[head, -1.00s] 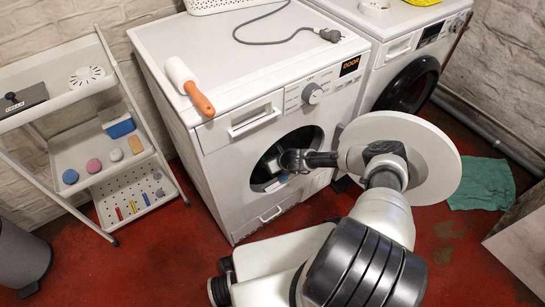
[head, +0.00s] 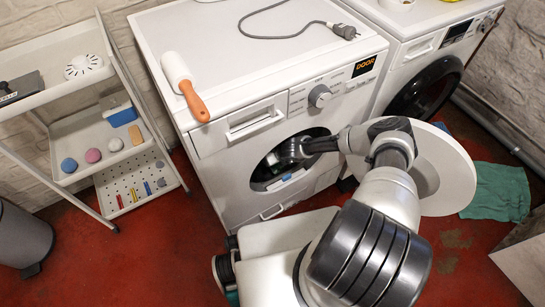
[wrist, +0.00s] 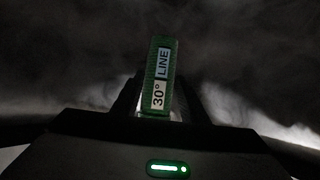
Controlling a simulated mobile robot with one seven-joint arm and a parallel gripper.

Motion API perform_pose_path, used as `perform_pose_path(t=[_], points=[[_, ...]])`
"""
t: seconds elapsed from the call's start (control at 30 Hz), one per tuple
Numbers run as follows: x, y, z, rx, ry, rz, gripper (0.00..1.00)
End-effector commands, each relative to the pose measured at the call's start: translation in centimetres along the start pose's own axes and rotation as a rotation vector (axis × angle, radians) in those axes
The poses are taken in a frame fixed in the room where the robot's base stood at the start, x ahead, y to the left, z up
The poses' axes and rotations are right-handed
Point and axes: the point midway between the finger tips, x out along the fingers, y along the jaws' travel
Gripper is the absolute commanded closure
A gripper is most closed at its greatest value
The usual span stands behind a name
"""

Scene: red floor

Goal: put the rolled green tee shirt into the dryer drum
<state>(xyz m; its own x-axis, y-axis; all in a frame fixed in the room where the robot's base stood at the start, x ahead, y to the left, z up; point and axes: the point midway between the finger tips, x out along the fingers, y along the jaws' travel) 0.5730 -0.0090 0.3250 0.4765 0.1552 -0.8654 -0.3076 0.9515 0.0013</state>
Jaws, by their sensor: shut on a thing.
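The white front-loading machine (head: 225,185) with a "DOOR" display stands in the middle of the head view. Its round white door (head: 448,185) is swung open to the right. My gripper (head: 290,152) reaches in through the round opening of the drum (head: 262,172); its tips are hard to see there. In the wrist view, my gripper (wrist: 158,85) is shut on the rolled green tee shirt (wrist: 164,50), which shows a label reading "30° LINE". Dark, blurred surfaces surround it. The head view hides the held roll.
A teal-green cloth (head: 500,192) lies on the red floor at right. A lint roller (head: 184,85) and cable (head: 300,30) lie on the machine top. A shelf cart (head: 85,135) stands at left, and a second machine (head: 425,45) at right.

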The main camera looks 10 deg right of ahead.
Motion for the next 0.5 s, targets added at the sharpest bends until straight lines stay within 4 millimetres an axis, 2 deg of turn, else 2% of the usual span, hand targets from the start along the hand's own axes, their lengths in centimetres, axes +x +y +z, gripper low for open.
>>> perform_pose_path(t=[0.43, 0.47, 0.5], points=[[0.98, 0.01, -0.54, 0.000, 0.000, 0.000, 0.90], [0.99, 0.01, -0.57, 0.000, 0.000, 0.000, 0.59], [0.99, 0.02, -0.57, 0.000, 0.000, 0.000, 0.52]])
